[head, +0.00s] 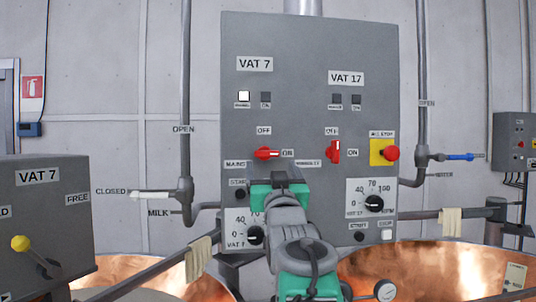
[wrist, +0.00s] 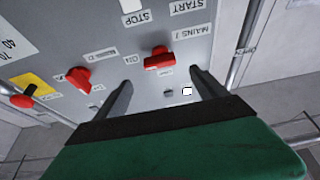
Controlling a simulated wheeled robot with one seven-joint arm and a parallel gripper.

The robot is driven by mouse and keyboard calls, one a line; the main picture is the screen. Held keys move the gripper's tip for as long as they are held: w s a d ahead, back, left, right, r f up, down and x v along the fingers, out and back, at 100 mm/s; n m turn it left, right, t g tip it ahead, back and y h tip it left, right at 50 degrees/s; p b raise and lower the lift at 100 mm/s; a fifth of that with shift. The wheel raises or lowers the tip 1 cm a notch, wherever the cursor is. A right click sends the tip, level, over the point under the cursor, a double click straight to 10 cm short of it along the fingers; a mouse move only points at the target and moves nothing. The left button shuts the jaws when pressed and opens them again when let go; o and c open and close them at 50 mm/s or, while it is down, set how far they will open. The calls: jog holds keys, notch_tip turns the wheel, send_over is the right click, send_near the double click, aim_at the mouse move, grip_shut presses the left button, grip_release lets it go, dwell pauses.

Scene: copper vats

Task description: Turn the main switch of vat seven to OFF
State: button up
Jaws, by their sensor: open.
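The grey control panel (head: 300,110) carries a VAT 7 label at left and a VAT 17 label at right. The red main switch of vat seven (head: 266,153) lies horizontal, on the line of its ON mark, with OFF printed above it. It also shows in the wrist view (wrist: 158,58), where the picture is turned roughly upside down. My gripper (wrist: 161,79) is open and empty, its two dark fingers pointing at the panel on either side of this switch's line. The switch appears just beyond the fingertips; I see no contact. In the head view my wrist hides the fingers.
The vat 17 switch (head: 333,151) stands vertical toward OFF, close to the right. A red emergency stop (head: 391,153) sits on a yellow plate. One vat 7 lamp (head: 243,96) is lit white. Dials (head: 374,203), pipes and copper vats (head: 430,270) lie below and around.

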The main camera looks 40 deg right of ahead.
aim_at(267, 155)
jog(key=p+x, duration=0.3)
jog(key=x, duration=0.4)
jog(key=shift+w+d+f, duration=0.1)
jog(key=shift+w+d, duration=0.05)
jog(key=shift+w, duration=0.05)
jog(key=shift+c, duration=0.5)
jog(key=shift+f, duration=0.1)
jog(key=c, duration=1.3)
jog(key=shift+o, duration=0.2)
